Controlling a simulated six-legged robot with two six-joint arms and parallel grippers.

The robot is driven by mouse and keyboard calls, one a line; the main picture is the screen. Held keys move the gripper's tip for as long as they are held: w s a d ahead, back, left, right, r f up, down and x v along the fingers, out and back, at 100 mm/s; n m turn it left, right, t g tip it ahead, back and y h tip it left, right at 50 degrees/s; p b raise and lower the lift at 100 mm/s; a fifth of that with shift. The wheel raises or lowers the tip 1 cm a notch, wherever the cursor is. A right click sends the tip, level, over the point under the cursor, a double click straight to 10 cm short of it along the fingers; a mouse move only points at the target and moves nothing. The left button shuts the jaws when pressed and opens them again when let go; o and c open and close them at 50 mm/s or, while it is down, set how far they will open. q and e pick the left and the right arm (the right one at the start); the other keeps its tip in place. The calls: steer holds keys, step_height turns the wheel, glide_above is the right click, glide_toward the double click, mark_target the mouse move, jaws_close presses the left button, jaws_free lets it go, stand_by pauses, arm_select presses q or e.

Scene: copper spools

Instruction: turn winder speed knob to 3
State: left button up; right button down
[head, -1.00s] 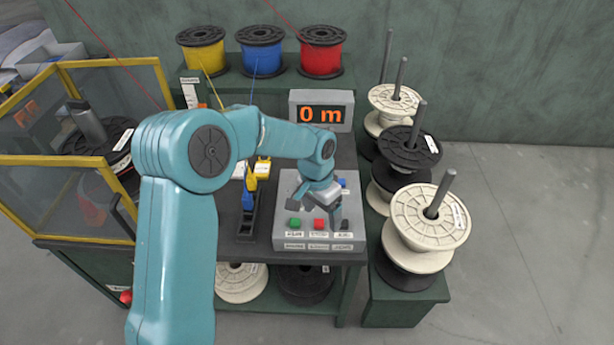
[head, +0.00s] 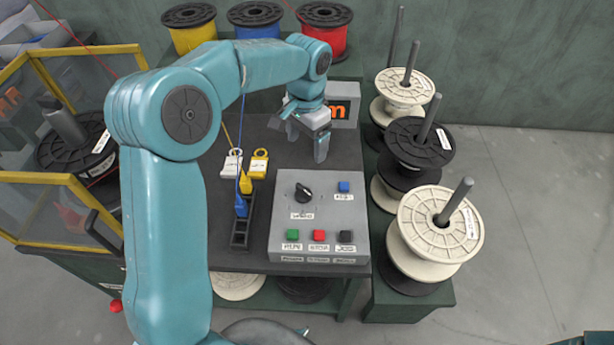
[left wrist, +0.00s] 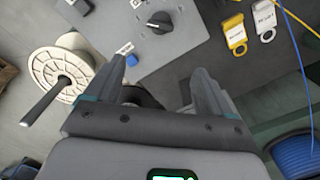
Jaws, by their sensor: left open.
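The winder speed knob (head: 303,194) is a black dial on the upper left of the grey control panel (head: 345,215). A label sits just below it, too small to read. The knob also shows in the left wrist view (left wrist: 159,23), near the top. My left gripper (head: 305,152) is open and empty, apart from the knob and beyond the panel's far edge. In the left wrist view its fingers (left wrist: 168,92) are spread with nothing between them. My right gripper is not in view.
The panel also bears a blue button (head: 343,187) and green (head: 292,235), red (head: 319,236) and black (head: 345,237) buttons. A display (head: 343,104) is partly hidden by my gripper. Cream spools (head: 437,224) stand right. Yellow and white tags (head: 259,163) lie left of the panel.

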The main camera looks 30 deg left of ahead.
mark_target(304, 193)
arm_select(q)
steer(key=f, duration=1)
steer(key=f+p, duration=0.1)
steer(key=f, duration=0.4)
steer(key=shift+s+f, duration=0.15)
steer(key=shift+s, duration=0.15)
steer(key=shift+s+f, duration=0.15)
steer(key=shift+f, duration=0.1)
steer(key=c, duration=1.1)
